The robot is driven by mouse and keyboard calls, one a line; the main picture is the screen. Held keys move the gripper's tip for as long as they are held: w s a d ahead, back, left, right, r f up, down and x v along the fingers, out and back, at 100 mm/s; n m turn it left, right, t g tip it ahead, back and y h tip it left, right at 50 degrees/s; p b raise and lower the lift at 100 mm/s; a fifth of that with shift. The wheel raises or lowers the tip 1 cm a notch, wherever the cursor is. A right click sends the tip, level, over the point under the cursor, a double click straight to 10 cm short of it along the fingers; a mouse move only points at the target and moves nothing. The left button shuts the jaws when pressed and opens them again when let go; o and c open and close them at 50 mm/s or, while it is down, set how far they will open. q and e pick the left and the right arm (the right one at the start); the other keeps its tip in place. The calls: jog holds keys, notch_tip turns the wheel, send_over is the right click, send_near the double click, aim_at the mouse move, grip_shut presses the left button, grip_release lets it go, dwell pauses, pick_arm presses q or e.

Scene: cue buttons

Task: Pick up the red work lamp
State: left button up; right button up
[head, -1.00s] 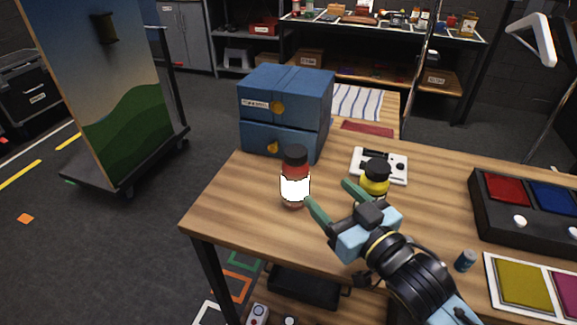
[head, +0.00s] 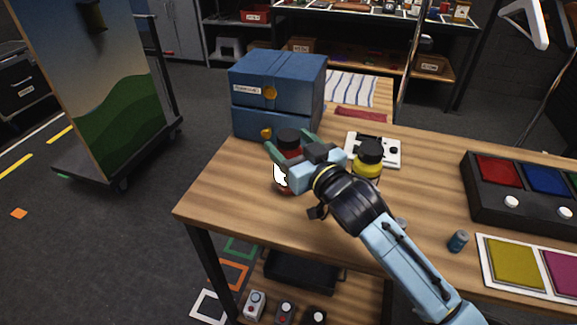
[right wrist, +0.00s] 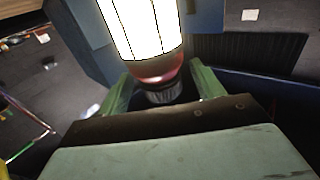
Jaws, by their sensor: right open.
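The red work lamp (head: 279,175) stands upright on the wooden table, with a black cap, a red band and a glowing white body. In the right wrist view the lamp (right wrist: 143,25) shows its bright white part and red lower end. My right gripper (head: 290,144) is open, its green fingers on either side of the lamp. The gripper hides part of the lamp in the head view. In the right wrist view the lamp stands between the fingers of the gripper (right wrist: 160,76); contact cannot be told. My left gripper is not in view.
A blue two-drawer cabinet (head: 277,92) stands just behind the lamp. A yellow lamp with a black cap (head: 368,165) is to the right, near a white panel (head: 388,147). A small blue can (head: 458,241) and a dark button box (head: 480,205) lie further right. The table's front left is clear.

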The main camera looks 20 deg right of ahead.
jog(key=shift+w+a, duration=0.2)
jog(key=shift+w, duration=0.4)
grip_shut()
